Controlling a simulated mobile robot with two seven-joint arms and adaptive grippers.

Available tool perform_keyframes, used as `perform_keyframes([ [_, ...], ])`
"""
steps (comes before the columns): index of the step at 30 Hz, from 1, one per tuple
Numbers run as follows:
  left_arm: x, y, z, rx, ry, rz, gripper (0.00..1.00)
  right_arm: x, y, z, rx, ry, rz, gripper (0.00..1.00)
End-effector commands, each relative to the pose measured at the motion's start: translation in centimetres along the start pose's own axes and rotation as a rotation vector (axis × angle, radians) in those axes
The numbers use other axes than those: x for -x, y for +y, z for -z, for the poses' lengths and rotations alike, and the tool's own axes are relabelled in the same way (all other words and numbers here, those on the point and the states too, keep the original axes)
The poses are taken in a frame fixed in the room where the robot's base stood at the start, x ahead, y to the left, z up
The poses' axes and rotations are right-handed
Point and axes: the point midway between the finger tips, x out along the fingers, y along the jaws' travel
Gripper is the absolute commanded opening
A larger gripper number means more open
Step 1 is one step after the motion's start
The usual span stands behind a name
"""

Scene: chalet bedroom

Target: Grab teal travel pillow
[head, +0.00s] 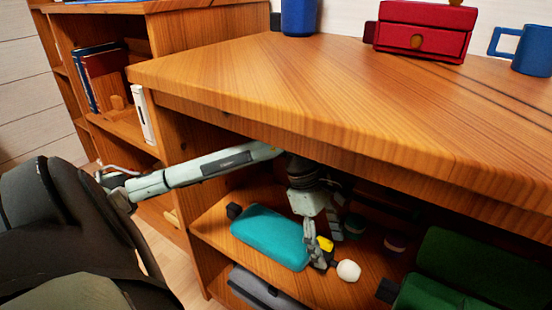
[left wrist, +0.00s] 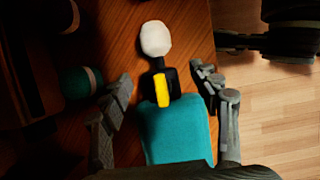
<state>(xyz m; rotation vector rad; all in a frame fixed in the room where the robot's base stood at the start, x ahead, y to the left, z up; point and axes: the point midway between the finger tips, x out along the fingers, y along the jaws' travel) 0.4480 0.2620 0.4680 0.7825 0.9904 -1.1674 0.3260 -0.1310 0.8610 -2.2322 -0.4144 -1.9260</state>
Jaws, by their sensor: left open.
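The teal travel pillow (head: 268,238) lies flat on the shelf under the wooden top. In the left wrist view, the teal pillow (left wrist: 178,135) shows between the spread fingers. My left gripper (head: 328,243) is open, reaching down under the top at the pillow's right end. It also shows in the left wrist view (left wrist: 160,82). A black piece with a yellow patch (left wrist: 162,88) and a white ball (left wrist: 155,38) lies at that end of the pillow, between the fingers. I cannot tell whether it is joined to the pillow. The right gripper is out of view.
The thick wooden top (head: 290,95) overhangs the arm closely. A green case (head: 450,265) and a small dark green round thing (left wrist: 82,84) share the shelf. A grey item (head: 262,287) lies on the level below. A red box (head: 424,32) stands on top.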

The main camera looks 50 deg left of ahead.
Motion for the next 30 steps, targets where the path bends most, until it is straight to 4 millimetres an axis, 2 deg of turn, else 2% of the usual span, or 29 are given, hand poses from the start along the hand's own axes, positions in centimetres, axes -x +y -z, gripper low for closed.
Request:
perform_keyframes([
  [1, -1.1, -0.1, 0.0, 0.001, -0.003, 0.004, 0.62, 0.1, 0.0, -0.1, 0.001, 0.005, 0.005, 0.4],
  [6, -3.4, -0.1, 0.0, 0.002, -0.003, 0.002, 0.62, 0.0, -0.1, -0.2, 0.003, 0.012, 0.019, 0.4],
  [16, -4.0, -0.1, 0.0, 0.002, -0.001, 0.001, 0.61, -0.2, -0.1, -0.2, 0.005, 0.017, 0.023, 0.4],
  [30, -3.9, -0.1, 0.0, 0.002, -0.001, 0.001, 0.03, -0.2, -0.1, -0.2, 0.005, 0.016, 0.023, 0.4],
])
